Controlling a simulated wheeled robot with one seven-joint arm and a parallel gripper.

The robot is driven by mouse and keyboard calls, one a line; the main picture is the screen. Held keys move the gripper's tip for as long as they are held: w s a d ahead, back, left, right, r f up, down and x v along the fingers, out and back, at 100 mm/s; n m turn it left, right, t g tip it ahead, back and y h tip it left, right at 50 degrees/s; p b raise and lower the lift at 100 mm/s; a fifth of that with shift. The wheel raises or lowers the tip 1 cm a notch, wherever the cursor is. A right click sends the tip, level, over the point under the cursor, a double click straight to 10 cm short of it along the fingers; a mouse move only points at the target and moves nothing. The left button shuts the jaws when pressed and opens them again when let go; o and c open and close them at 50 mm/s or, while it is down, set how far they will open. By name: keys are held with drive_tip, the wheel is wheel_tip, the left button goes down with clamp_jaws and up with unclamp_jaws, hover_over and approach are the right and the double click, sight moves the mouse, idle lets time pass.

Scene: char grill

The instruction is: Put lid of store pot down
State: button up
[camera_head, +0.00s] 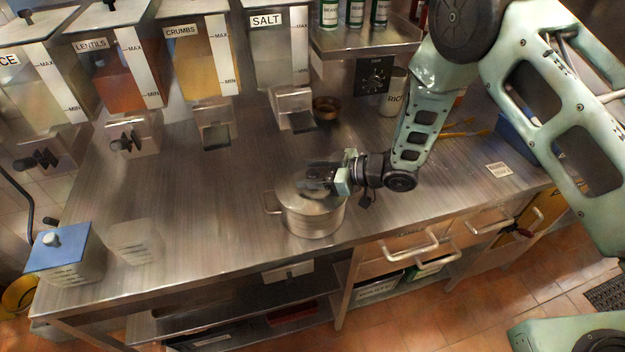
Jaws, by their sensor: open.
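The metal store pot (312,222) stands upright on the steel counter near its front edge, with a side handle on its left. Its metal lid (290,196) appears to sit on the pot's top. My gripper (308,184) is open just over the lid, reaching in from the right. The fingers cover the middle of the lid, so its knob is hidden. I cannot tell whether the fingers touch the lid.
A blue-lidded container (65,255) and a translucent container (136,241) stand at the front left. Dispensers, including the salt one (278,50), line the back. A small copper bowl (326,108) sits behind the pot. The counter (200,185) left of the pot is clear.

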clamp_jaws()
drive_tip(key=shift+r, duration=0.1)
